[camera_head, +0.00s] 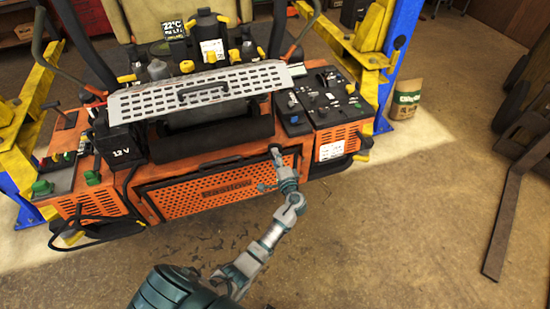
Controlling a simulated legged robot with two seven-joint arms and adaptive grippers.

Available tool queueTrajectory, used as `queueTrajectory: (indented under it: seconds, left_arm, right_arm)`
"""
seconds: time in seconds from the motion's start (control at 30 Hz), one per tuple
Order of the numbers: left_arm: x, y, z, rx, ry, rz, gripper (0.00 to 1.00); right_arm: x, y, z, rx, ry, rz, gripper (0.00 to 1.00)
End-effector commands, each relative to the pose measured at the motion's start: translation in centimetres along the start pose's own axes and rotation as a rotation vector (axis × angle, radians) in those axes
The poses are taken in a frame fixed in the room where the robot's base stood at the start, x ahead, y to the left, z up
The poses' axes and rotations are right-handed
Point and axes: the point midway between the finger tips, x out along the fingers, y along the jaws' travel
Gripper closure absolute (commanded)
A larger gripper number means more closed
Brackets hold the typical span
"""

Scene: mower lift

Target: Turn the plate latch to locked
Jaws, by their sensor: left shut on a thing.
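The mower's orange mesh plate (215,188) is upright in the front of the machine, below a dark roller. My left gripper (274,160) is at the plate's upper right part. It is shut on a small part there that looks like the plate latch. The fingers mostly hide this part, so I cannot tell its angle. My left arm reaches up to it from the bottom of the view. My right gripper is not in view.
A grey perforated plate with a handle (200,92) lies on top of the mower. A control box (325,100) stands at the right. Yellow and blue lift posts (395,60) flank the machine. A black cable (95,220) hangs at left. The front floor (400,230) is clear.

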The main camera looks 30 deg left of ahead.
Motion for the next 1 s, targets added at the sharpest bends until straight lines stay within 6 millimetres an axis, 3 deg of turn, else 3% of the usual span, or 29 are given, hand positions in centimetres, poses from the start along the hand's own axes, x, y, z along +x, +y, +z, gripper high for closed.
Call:
queueTrajectory:
  seconds: [0.13,0.17,0.23,0.63,0.77,1.0]
  left_arm:
    - [-0.1,0.0,-0.3,-0.002,0.009,0.0,0.94]
    - [-0.1,0.0,-0.3,-0.002,0.009,0.0,0.52]
    - [-0.1,0.0,-0.3,-0.002,0.007,0.001,0.35]
    - [-0.8,0.1,-0.1,-0.002,0.004,0.002,0.35]
    - [-2.9,0.2,-0.1,-0.002,0.003,0.004,0.35]
    - [-8.3,0.2,-0.3,-0.001,0.004,0.004,0.35]
  right_arm:
    - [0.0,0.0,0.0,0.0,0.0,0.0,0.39]
    - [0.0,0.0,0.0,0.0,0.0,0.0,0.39]
    - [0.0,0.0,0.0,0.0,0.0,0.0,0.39]
    - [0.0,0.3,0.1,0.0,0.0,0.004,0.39]
    - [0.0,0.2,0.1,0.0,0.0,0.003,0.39]
    - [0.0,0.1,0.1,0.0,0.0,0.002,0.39]
